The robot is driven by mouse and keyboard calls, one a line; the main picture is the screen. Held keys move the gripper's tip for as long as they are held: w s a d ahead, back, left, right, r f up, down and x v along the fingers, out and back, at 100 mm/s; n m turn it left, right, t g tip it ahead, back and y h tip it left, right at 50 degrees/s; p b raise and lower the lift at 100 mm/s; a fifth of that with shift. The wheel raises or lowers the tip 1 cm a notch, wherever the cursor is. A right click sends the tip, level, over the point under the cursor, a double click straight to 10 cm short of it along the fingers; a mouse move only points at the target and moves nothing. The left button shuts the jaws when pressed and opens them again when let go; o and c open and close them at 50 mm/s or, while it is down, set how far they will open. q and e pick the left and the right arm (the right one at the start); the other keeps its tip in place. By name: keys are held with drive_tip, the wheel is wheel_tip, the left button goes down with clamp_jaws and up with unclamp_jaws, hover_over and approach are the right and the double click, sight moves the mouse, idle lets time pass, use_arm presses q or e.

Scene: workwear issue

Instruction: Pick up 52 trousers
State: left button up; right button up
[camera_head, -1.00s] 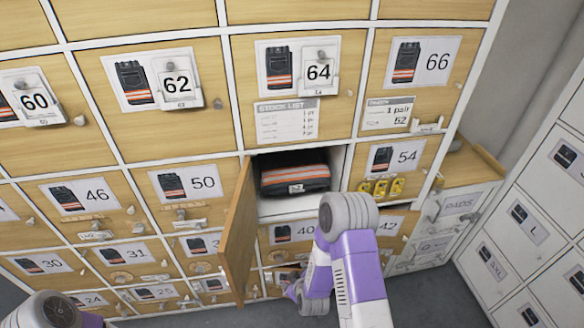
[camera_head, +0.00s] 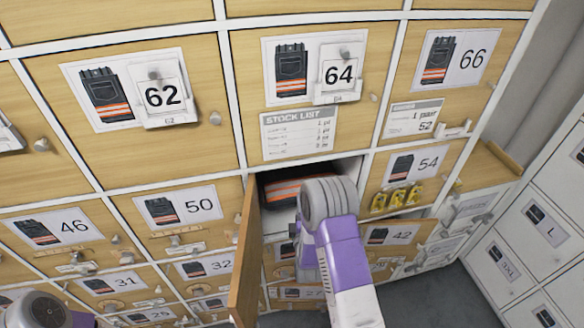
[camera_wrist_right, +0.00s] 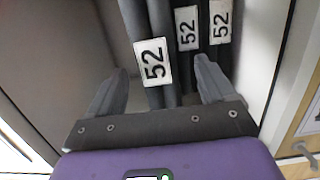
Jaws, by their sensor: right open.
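Folded dark trousers with an orange band (camera_head: 283,191) lie in the open compartment below the 64 door, partly hidden by my right arm. In the right wrist view several dark folded trousers (camera_wrist_right: 151,20) lie side by side, with white 52 tags (camera_wrist_right: 152,62) on their edges. My right gripper (camera_wrist_right: 160,82) is open, its fingers on either side of the nearest tagged trousers, with nothing clamped. In the head view my right gripper is hidden behind its own arm. Only part of my left arm shows at the bottom left; its gripper is out of view.
The compartment's wooden door (camera_head: 246,262) stands open on its left, close to my right arm. A white wall (camera_wrist_right: 262,40) is right of the trousers in the wrist view. White cabinets (camera_head: 515,262) stand at right.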

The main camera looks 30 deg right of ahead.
sight(298, 175)
drive_tip(key=x, duration=0.6)
drive_tip(key=shift+w+d+r+b, duration=0.2)
drive_tip(key=shift+w+b, duration=0.05)
drive_tip(key=shift+b, duration=0.05)
drive_tip(key=shift+c, duration=0.2)
drive_tip(key=c, duration=1.4)
drive_tip(key=shift+r, duration=0.1)
clamp_jaws()
